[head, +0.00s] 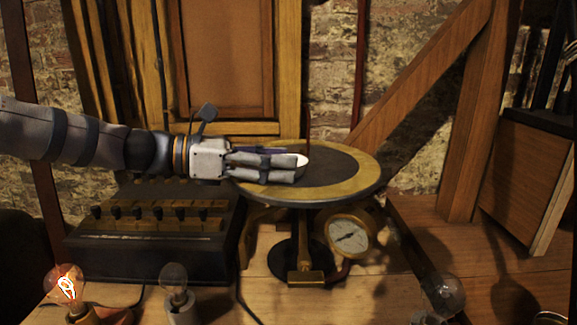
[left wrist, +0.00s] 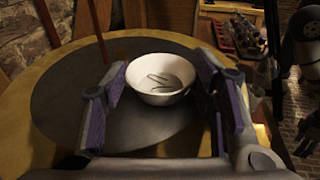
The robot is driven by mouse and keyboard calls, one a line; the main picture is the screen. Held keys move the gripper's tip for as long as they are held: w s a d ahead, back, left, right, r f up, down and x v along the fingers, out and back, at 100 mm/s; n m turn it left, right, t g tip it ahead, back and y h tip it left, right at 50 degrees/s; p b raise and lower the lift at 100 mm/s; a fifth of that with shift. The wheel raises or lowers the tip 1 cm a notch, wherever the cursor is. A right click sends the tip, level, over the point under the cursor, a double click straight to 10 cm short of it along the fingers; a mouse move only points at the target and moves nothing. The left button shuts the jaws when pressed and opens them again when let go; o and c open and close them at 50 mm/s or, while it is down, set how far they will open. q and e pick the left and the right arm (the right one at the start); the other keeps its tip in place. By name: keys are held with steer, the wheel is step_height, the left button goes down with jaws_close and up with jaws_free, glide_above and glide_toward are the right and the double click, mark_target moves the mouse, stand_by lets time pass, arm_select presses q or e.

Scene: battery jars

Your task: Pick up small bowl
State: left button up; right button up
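A small white bowl (left wrist: 160,76) stands upright on the round table in the left wrist view, with thin dark curved shapes inside it. In the head view only a bit of its white side (head: 302,160) shows past the fingertips; the rest is hidden behind my gripper. My left gripper (left wrist: 164,92) is open, with one purple-padded finger on each side of the bowl. A gap shows on the left of the bowl; on the right the finger is close, and I cannot tell whether it touches. In the head view the left gripper (head: 297,168) reaches over the table from the left. My right gripper is not in view.
The round table (head: 358,180) has a dark centre and a yellow rim, and its right part is clear. A thin reddish-brown rod (head: 308,126) stands behind the gripper. Below are a dark box with a row of switches (head: 150,235), a dial gauge (head: 351,236) and light bulbs (head: 66,285).

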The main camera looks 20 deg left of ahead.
arm_select(q)
step_height(320, 180, up, 3)
steer(key=shift+r, duration=0.1)
steer(key=s+d+r, duration=0.1)
steer(key=s+r, duration=0.4)
steer(key=r, duration=0.1)
steer(key=shift+s+d+r, duration=0.2)
steer(key=shift+d+r, duration=0.05)
steer(key=shift+r, duration=0.05)
steer(key=s+r, duration=0.1)
steer(key=s, duration=0.1)
steer(key=s+d+r, duration=0.1)
steer(key=s, duration=0.2)
steer(key=s+d+r, duration=0.1)
steer(key=s, duration=0.2)
steer(key=shift+d+r, duration=0.1)
steer(key=shift+d, duration=0.05)
